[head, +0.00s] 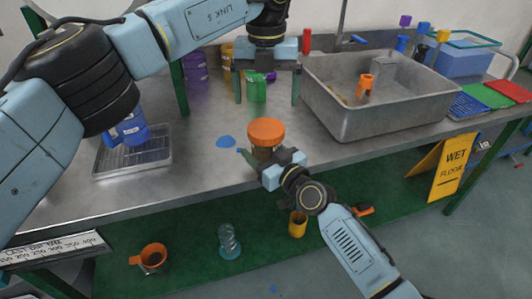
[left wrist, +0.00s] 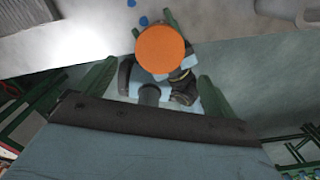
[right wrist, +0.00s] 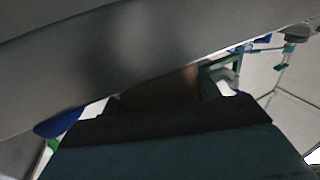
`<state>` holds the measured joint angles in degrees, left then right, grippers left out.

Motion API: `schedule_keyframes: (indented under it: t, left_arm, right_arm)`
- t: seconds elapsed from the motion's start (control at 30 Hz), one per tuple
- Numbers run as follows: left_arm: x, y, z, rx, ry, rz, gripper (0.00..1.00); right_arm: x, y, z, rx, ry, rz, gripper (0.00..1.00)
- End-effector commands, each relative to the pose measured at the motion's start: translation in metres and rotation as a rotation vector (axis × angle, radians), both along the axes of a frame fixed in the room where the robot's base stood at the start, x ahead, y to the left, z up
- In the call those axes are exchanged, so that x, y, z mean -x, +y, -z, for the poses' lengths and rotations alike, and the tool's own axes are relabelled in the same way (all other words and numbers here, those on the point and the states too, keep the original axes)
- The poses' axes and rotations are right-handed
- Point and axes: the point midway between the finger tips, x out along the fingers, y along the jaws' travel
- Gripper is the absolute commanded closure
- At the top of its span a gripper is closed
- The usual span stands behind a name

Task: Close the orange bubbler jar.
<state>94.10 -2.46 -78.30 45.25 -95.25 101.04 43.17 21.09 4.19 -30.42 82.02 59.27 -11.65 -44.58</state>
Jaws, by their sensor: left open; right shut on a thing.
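The bubbler jar (head: 263,154) stands at the front edge of the metal table, with its orange lid (head: 266,131) on top. Whether the lid is seated fully cannot be told. In the left wrist view the lid (left wrist: 160,48) shows from above, off the middle toward the top. My right gripper (head: 264,162) is shut on the jar's body from the front; in the right wrist view the brownish jar (right wrist: 165,90) is mostly hidden by a grey surface. My left gripper (head: 267,92) is open and empty, pointing down above and behind the lid, apart from it.
A metal sink (head: 385,105) with an orange piece stands right of the jar. A green container (head: 256,88) is behind my left gripper. Blue pieces (head: 226,141) lie left of the jar. A wire tray (head: 130,157) with blue containers is farther left.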

Motion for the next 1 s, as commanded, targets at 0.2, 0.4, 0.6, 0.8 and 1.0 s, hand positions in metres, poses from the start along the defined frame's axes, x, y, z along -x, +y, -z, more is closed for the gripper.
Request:
schedule_keyframes:
  t: [0.2, 0.4, 0.6, 0.8, 1.0]
  left_arm:
    - [0.000, 0.001, 0.024, 0.000, 0.004, 0.000, 0.06]
    - [0.001, 0.000, 0.056, 0.001, 0.003, 0.001, 0.06]
    - [0.000, 0.000, 0.075, 0.000, 0.001, 0.000, 0.06]
    - [0.000, 0.000, 0.080, 0.000, 0.001, 0.000, 0.06]
    - [0.000, 0.000, 0.080, 0.000, 0.001, 0.000, 0.10]
  right_arm:
    - [0.000, 0.000, 0.001, 0.001, 0.001, 0.000, 1.00]
    - [0.000, 0.000, 0.001, 0.001, 0.001, 0.000, 1.00]
    - [0.000, 0.000, 0.001, 0.001, 0.001, 0.000, 1.00]
    - [0.000, 0.000, 0.001, 0.001, 0.001, 0.000, 1.00]
    - [0.000, 0.000, 0.001, 0.001, 0.001, 0.000, 1.00]
